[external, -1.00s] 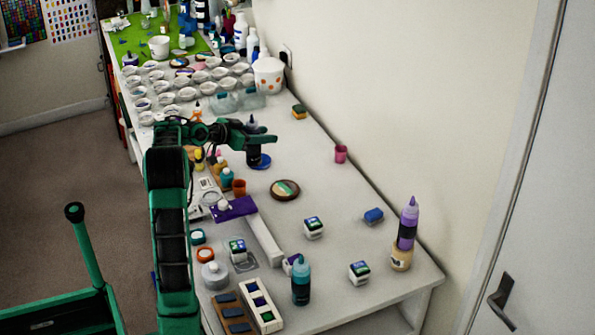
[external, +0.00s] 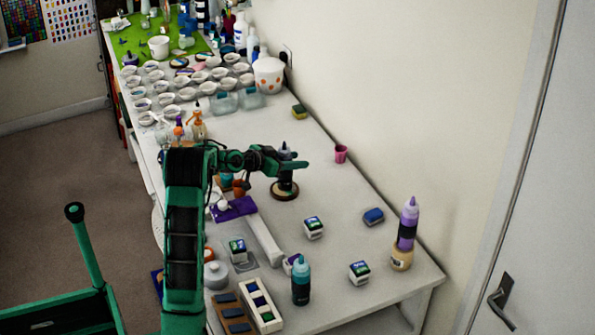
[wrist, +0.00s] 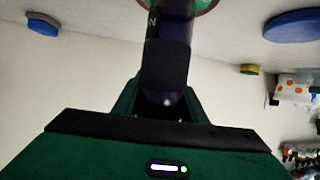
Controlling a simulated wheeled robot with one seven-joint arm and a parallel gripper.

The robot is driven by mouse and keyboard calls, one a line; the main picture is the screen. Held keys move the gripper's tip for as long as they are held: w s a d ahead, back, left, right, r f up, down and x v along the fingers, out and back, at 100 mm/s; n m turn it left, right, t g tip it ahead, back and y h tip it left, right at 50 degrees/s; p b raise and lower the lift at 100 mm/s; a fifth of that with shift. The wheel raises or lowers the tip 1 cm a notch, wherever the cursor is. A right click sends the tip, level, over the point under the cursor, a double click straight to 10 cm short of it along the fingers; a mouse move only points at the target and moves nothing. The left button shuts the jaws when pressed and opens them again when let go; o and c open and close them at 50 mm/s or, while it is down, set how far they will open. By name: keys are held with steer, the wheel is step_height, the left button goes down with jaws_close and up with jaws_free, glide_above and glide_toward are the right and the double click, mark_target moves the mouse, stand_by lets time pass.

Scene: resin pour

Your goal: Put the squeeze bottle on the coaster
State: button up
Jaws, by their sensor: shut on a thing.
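My gripper (external: 288,163) is shut on a dark navy squeeze bottle (external: 285,184), upright, its pointed tip showing above the fingers. The bottle is right over the round coaster (external: 283,194), which has a brown rim. I cannot tell whether its base touches the coaster. In the wrist view the dark bottle (wrist: 166,62) stands between my fingers, with a sliver of the coaster (wrist: 208,4) past its base. A blue round disc (wrist: 295,25) lies apart at the upper right of the wrist view.
A teal bottle (external: 301,282) and a purple bottle (external: 408,222) stand nearer the front. Small labelled blocks (external: 313,228), a blue sponge-like block (external: 373,216) and a pink cup (external: 341,153) are spread to the right. Several cups crowd the far end. The table right of the coaster is mostly clear.

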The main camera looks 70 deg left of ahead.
steer(key=shift+f, duration=0.15)
steer(key=o, duration=1.2)
steer(key=shift+s, duration=0.1)
steer(key=v, duration=1.2)
steer(key=shift+d, duration=0.1)
